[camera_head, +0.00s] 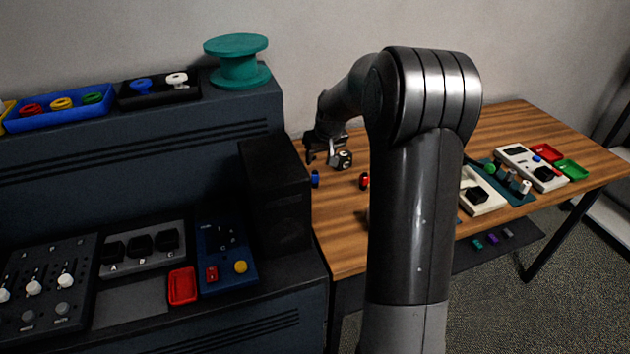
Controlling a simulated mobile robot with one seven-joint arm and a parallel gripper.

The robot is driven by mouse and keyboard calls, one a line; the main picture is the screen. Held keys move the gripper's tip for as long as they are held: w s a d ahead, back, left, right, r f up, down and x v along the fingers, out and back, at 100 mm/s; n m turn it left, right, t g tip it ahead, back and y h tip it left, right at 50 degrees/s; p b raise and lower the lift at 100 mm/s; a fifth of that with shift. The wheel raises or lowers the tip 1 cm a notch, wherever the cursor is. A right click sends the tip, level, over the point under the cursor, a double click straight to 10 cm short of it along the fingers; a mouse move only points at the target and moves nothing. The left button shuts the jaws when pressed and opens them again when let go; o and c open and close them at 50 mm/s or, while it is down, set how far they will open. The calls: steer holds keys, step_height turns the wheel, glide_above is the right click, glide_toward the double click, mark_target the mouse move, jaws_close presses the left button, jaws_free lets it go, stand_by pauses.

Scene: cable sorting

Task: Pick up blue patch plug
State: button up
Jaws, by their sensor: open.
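A small blue plug (315,179) stands on the wooden table (340,240), close to the right side of a black box. My gripper (322,158) is open, at the back left of the table, above and just behind the blue plug in the picture. Nothing shows between its fingers. A small red plug (364,181) stands to the right of the blue one, close to the edge of my arm. My arm hides the middle of the table.
The black box (275,200) stands close left of the blue plug. A small black-and-white block (343,160) is beside my gripper. Pale devices (530,166) and red and green trays (571,169) lie at the right. A teal spool (238,62) stands on the dark cabinet.

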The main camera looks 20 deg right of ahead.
mark_target(315, 172)
steer(key=x, duration=0.5)
steer(key=shift+f, duration=0.25)
steer(key=shift+x, duration=2.7)
steer(key=shift+s+a, duration=0.15)
steer(key=shift+c, duration=0.2)
steer(key=c, duration=1)
steer(key=shift+c, duration=0.2)
